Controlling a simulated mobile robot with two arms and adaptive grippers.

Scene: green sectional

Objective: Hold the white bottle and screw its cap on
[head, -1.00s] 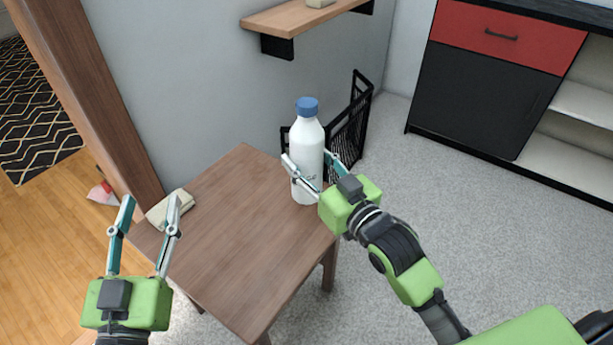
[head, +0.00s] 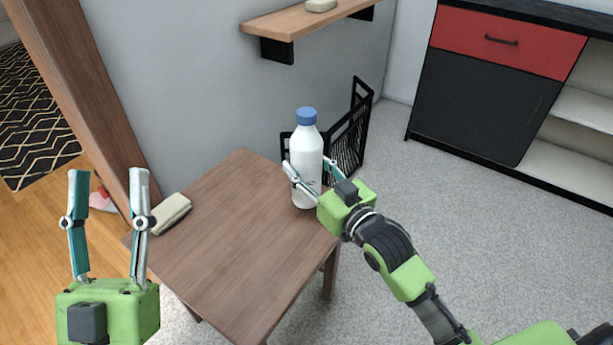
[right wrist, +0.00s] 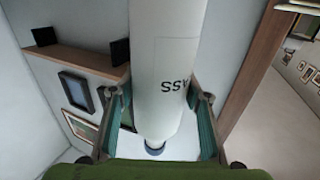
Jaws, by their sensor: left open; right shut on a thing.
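The white bottle (head: 306,154) stands upright at the far right corner of the wooden table, with its blue cap (head: 306,116) on top of the neck. I cannot tell how tightly the cap sits. My right gripper (head: 307,176) is shut on the bottle's body, one finger on each side. In the right wrist view the bottle (right wrist: 168,60) lies between the two fingers (right wrist: 160,110), and the blue cap (right wrist: 155,149) shows at its lower end. My left gripper (head: 108,180) is open and empty, in the air left of the table.
The wooden table (head: 235,245) has clear room in its middle. A black mesh basket (head: 348,140) is behind the bottle. A wall shelf (head: 300,22) juts out above.

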